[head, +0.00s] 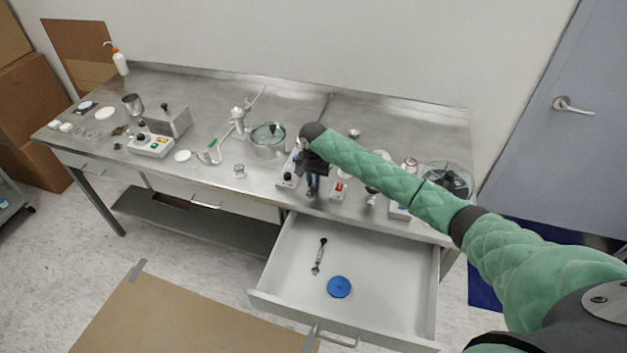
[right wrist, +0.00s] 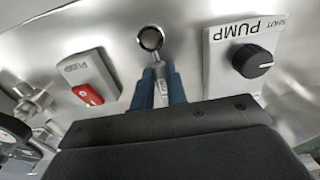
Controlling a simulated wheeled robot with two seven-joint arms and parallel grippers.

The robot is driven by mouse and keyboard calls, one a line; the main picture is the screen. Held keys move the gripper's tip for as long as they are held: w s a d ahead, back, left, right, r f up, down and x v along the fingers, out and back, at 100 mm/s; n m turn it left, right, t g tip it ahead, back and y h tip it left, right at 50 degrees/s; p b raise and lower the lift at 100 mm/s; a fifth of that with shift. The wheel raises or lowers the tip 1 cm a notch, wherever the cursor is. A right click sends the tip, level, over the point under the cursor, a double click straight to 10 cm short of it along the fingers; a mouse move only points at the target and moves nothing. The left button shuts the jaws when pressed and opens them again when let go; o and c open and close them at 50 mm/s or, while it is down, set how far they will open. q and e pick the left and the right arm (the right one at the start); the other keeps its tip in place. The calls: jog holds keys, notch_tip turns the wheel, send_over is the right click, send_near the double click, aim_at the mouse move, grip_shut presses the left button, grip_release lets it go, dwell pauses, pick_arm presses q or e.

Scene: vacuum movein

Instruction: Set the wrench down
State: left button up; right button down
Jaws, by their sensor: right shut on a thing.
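The wrench (right wrist: 158,62) is a slim metal tool with a round ring end, seen in the right wrist view. My right gripper (right wrist: 163,82) is shut on its shank with blue fingers, and the ring end sticks out past the fingertips. In the head view my right gripper (head: 312,190) points down over the front edge of the steel bench (head: 215,115), above the back of the open drawer. The wrench is too small to make out there. Whether it touches the bench, I cannot tell. My left gripper is not in view.
A PUMP knob box (right wrist: 245,58) and a red-switch box (right wrist: 92,85) flank the wrench. The open drawer (head: 395,290) holds a blue disc (head: 339,287) and a small silver tool (head: 319,256), with free room around them. A glass vessel (head: 268,140) stands left of my gripper.

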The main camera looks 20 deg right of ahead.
aim_at(313, 183)
jog(key=c, duration=1.4)
grip_release()
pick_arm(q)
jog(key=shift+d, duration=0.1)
pick_arm(e)
jog(key=shift+r+b, duration=0.35)
jog(key=shift+r, duration=0.15)
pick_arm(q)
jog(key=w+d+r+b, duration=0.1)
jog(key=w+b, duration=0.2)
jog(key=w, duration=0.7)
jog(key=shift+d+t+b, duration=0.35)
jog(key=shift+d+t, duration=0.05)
pick_arm(e)
notch_tip(313, 183, up, 11)
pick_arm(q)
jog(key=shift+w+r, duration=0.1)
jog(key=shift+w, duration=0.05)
pick_arm(e)
jog(key=shift+r, duration=0.1)
